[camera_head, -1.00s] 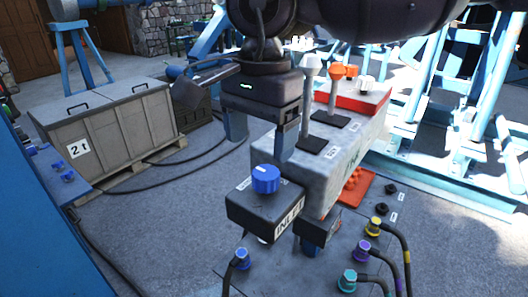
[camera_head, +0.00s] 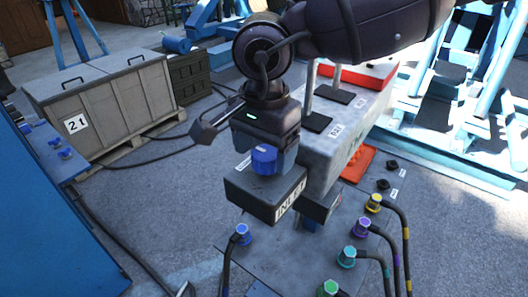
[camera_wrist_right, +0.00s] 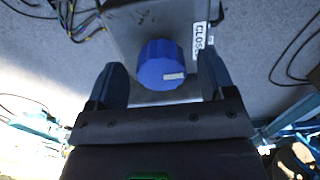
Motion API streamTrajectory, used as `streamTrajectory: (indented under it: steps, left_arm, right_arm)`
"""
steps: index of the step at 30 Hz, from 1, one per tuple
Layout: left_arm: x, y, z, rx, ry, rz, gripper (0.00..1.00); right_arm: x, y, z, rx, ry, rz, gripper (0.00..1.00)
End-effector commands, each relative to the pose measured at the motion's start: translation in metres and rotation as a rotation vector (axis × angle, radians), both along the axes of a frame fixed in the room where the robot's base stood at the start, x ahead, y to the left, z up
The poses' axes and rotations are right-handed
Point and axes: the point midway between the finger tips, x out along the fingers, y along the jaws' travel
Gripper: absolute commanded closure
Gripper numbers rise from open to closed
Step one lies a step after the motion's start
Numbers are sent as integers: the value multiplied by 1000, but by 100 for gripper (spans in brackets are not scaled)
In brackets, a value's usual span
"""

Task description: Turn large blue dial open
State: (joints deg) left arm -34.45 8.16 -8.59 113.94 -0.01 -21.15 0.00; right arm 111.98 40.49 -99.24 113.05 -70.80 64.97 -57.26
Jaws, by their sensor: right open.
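The large blue dial (camera_head: 264,160) sits on top of the dark inlet box (camera_head: 262,196), whose front carries an "INLET" label. My right gripper (camera_head: 268,158) is above and around the dial in the head view, partly hiding it. In the right wrist view the blue dial (camera_wrist_right: 161,64) lies between the two open fingers of my right gripper (camera_wrist_right: 162,84), with visible gaps on both sides. A white mark shows on the dial, and a label reading "CLOS" stands to its right. My left gripper is not in view.
A grey panel (camera_head: 262,255) in front carries several coloured cable plugs, including a yellow one (camera_head: 375,202). A long grey console (camera_head: 350,130) with levers stands behind the inlet box. A grey crate (camera_head: 110,115) stands at the left.

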Motion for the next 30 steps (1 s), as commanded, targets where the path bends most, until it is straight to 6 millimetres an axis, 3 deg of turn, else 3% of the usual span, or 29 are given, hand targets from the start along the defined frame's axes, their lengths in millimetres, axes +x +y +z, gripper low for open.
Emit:
streamTrajectory:
  steps: [5, 14, 24, 30]
  left_arm:
    - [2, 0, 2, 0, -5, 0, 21]
    - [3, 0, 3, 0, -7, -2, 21]
    - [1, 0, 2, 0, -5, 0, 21]
    - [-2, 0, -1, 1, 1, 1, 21]
  right_arm:
    - [0, 0, -10, 0, 0, 0, 24]
    - [0, 0, -12, 1, -1, 0, 24]
    - [0, 0, -12, 0, 0, 0, 73]
    - [0, 0, -12, 1, 1, -14, 73]
